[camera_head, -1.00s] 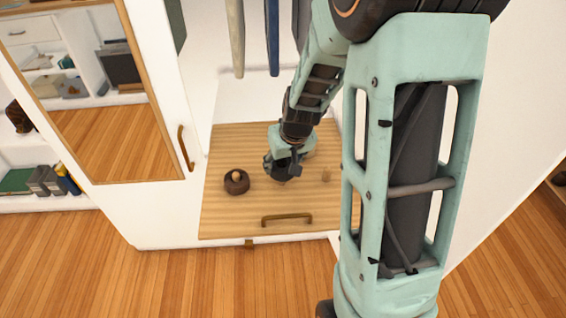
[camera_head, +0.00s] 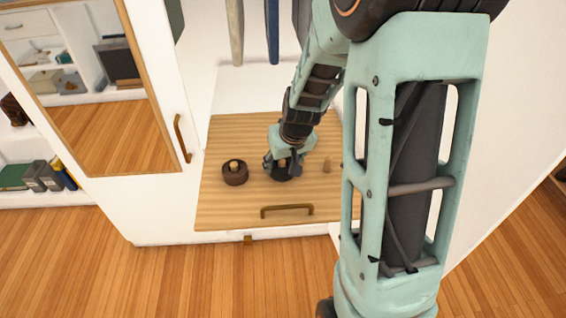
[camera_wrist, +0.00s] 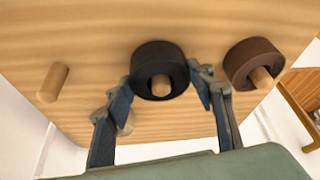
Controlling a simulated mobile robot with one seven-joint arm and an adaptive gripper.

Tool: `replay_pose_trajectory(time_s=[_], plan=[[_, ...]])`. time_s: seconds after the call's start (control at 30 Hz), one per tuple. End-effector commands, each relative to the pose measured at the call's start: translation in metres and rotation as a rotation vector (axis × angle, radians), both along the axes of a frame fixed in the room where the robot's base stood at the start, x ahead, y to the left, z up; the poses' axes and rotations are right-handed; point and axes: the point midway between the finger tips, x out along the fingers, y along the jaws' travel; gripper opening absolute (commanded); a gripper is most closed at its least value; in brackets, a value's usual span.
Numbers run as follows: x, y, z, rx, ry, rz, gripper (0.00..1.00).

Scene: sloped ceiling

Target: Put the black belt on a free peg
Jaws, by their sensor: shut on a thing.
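The black belt (camera_wrist: 150,57) is rolled into a ring. In the wrist view it sits around a wooden peg (camera_wrist: 162,87), whose end shows in its centre. My gripper (camera_wrist: 168,80) has a finger on either side of the belt and is shut on it. In the head view the belt (camera_head: 281,174) shows just under my gripper (camera_head: 283,163). A brown rolled belt (camera_wrist: 247,60) is around another peg to the right; it is left of my gripper in the head view (camera_head: 235,175). A bare peg (camera_wrist: 52,82) stands at left in the wrist view.
The pegs stand on a wooden panel (camera_head: 225,210) with a bar handle (camera_head: 287,210). Another peg (camera_wrist: 126,122) shows partly behind my finger. A white mirrored door (camera_head: 105,100) is at left. Garments (camera_head: 272,35) hang behind. A white wall is at right.

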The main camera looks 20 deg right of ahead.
Motion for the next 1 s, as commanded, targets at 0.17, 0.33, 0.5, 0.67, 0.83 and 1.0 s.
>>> replay_pose_trajectory(time_s=[0.17,0.33,0.5,0.67,0.83,1.0], plan=[[0.0,0.0,0.0,0.0,-0.001,0.0,0.53],[0.0,0.0,0.0,0.0,-0.001,0.0,0.7],[0.0,0.0,0.0,0.0,0.0,0.0,0.7],[-0.001,0.0,0.002,0.0,-0.001,0.0,0.7],[-0.006,-0.001,0.018,-0.001,-0.004,0.0,0.7],[-0.016,-0.001,0.044,-0.001,-0.006,0.001,0.7]])
